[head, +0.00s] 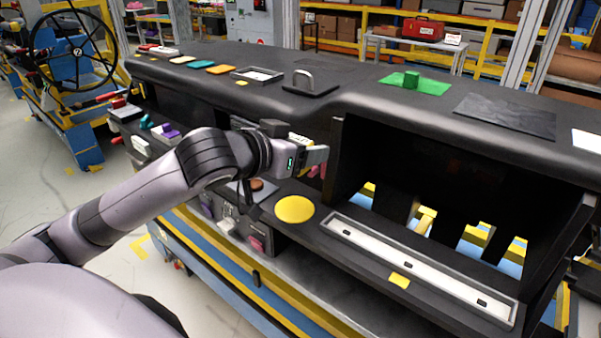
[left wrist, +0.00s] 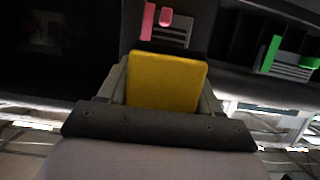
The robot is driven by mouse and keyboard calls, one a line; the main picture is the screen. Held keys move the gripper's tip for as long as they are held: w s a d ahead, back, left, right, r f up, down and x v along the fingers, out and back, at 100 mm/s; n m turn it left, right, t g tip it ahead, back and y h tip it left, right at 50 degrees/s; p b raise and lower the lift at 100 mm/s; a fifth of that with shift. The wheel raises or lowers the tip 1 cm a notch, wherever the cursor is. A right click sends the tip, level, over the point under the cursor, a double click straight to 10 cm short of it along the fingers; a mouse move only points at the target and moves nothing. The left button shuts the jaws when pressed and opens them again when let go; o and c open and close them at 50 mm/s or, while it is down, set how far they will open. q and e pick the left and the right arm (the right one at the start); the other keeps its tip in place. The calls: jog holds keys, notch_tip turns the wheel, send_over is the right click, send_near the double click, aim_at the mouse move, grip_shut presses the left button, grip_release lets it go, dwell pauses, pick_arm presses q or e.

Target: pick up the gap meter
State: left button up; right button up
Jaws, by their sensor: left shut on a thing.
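My left gripper (head: 316,156) is in front of the dashboard module, near the left side of its large opening. It is shut on a yellow block, which I take to be the gap meter (left wrist: 165,82). In the left wrist view its flat yellow face fills the space between the two fingers (left wrist: 163,95), with a dark edge at its far end. In the head view the gripper and arm mostly hide it, and only a small yellow and pale part shows above the fingers. My right gripper is out of view.
The black dashboard (head: 350,95) has a green block on a green pad (head: 411,82) and a metal handle (head: 303,80) on top. A yellow disc (head: 294,209) lies on the lower ledge below the gripper. A long white strip (head: 420,268) lies to its right. Pink parts are close behind the gripper.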

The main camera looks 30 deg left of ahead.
aim_at(300, 137)
pick_arm(q)
notch_tip(300, 137, up, 11)
jog(key=shift+r, duration=0.15)
jog(key=shift+s, duration=0.1)
dwell(0.3)
